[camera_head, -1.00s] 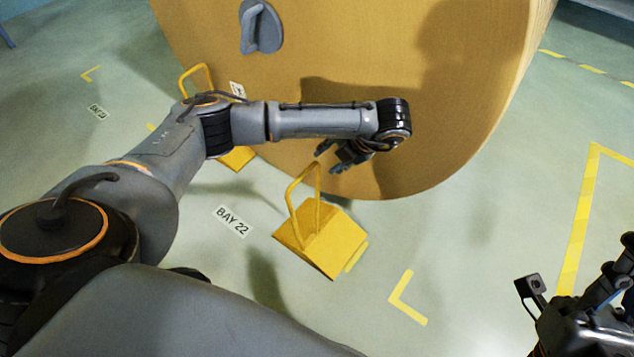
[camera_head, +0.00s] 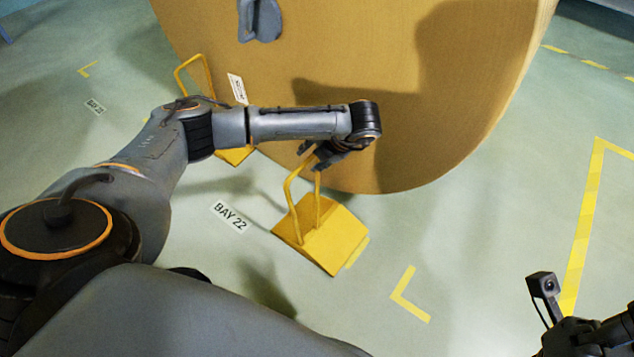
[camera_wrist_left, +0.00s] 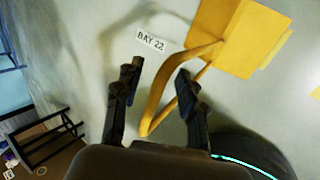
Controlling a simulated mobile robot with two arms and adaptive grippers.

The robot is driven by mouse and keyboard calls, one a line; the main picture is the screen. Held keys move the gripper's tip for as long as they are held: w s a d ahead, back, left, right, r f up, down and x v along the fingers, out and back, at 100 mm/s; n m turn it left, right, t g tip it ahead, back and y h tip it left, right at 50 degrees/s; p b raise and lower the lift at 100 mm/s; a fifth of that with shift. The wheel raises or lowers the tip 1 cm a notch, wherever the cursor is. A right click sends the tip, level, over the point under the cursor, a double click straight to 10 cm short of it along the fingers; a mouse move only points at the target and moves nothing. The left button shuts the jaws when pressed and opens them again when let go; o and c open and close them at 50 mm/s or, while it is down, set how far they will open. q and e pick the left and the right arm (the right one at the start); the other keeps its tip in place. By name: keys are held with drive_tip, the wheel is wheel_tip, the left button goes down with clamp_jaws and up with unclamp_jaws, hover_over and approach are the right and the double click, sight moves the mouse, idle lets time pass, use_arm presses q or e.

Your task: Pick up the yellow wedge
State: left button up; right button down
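The yellow wedge (camera_head: 335,241) sits on the floor in front of the big roll, with a tall looped handle (camera_head: 291,205) rising from it. My left gripper (camera_head: 308,156) is at the top of that handle. In the left wrist view, my left gripper (camera_wrist_left: 158,88) has its two fingers spread apart, with the upper handle loop (camera_wrist_left: 157,100) between or just beyond them; contact cannot be made out. The wedge body (camera_wrist_left: 232,35) lies beyond the fingers. My right arm's end (camera_head: 580,335) shows at the lower right, its fingertips out of view.
The large kraft roll (camera_head: 450,110) stands right behind the wedge and my left wrist. A second yellow wedge (camera_head: 235,156) with a handle stands farther left, partly behind my arm. A BAY 22 label (camera_head: 229,216) and yellow floor marks (camera_head: 408,296) lie on otherwise clear floor.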

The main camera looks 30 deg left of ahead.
use_arm(q)
clamp_jaws()
drive_tip(key=shift+w+r, duration=0.1)
drive_tip(key=shift+r, duration=0.15)
